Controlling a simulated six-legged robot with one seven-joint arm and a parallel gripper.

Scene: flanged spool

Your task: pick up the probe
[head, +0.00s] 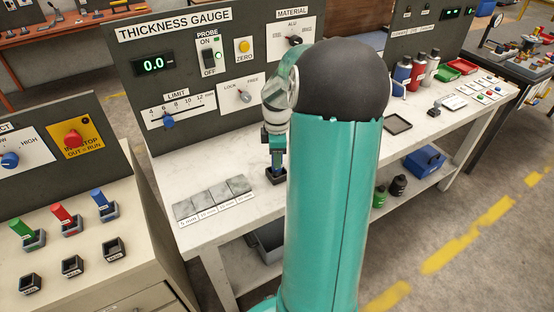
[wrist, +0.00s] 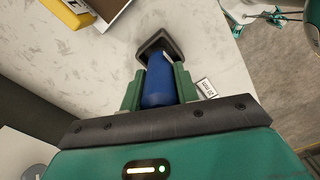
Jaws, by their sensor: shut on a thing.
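The probe (wrist: 157,88) is a blue, rounded body in the wrist view. My gripper (wrist: 158,80) is shut on it, with one green finger on each side. The far end of the probe is at a dark square holder (wrist: 152,42); whether it is still seated inside is hard to tell. In the head view my gripper (head: 277,150) points down over the same dark holder (head: 275,176) on the white bench (head: 245,215). The probe is mostly hidden there by the gripper.
The thickness gauge panel (head: 180,85) stands behind, its display reading 0.0. Several grey sample blocks (head: 211,197) lie left of the holder. A black tray (head: 398,124) and several bottles (head: 416,72) are further right. Another console (head: 60,220) is at left.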

